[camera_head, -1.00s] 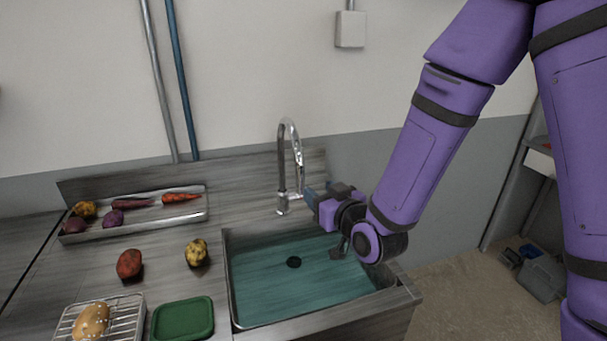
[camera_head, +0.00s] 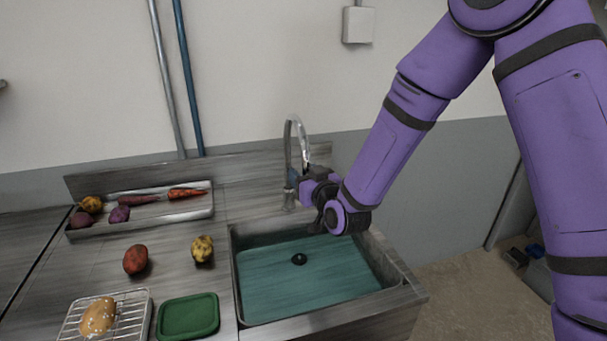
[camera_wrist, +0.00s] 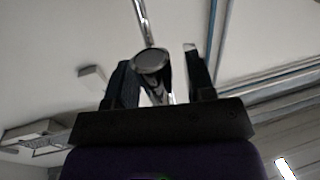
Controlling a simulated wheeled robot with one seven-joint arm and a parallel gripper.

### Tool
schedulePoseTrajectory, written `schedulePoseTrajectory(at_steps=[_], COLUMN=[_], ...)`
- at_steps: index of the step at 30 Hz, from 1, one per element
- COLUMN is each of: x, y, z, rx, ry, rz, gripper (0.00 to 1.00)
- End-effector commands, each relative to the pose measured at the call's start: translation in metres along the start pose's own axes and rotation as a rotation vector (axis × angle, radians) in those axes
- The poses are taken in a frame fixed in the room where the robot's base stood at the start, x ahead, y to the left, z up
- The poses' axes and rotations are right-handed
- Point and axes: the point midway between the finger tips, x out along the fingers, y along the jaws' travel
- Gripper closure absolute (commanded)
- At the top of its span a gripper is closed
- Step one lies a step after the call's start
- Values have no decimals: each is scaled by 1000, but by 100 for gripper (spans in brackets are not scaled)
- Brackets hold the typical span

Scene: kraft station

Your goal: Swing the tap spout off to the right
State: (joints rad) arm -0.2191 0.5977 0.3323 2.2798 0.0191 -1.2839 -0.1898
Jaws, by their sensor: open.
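The chrome tap (camera_head: 288,160) stands behind the sink, with a tall spout that arches over and comes down toward the front right. My gripper (camera_head: 297,180) is at the lower end of the spout, and hides part of the tap there. In the wrist view the round spout end (camera_wrist: 151,61) shows between or just in front of the two dark fingers of my gripper (camera_wrist: 160,75), nearer the left finger. The fingers are apart. I cannot tell whether either finger touches the spout.
The steel sink (camera_head: 404,292) with a greenish basin lies below my gripper. The wall stands close behind.

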Motion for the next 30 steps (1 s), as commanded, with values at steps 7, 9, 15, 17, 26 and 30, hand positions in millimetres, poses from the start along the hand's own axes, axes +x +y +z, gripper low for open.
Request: schedulePoseTrajectory(at_steps=[7, 9, 15, 17, 26, 30], x=[7, 7, 7, 7, 7, 6], y=[0, 0, 0, 0, 2, 7], z=[0, 0, 0, 0, 0, 0], rx=[0, 0, 0, 0, 0, -2], ry=[0, 0, 0, 0, 0, 1], rz=[0, 0, 0, 0, -6, -32], gripper=[50, 50, 76, 90, 100, 100])
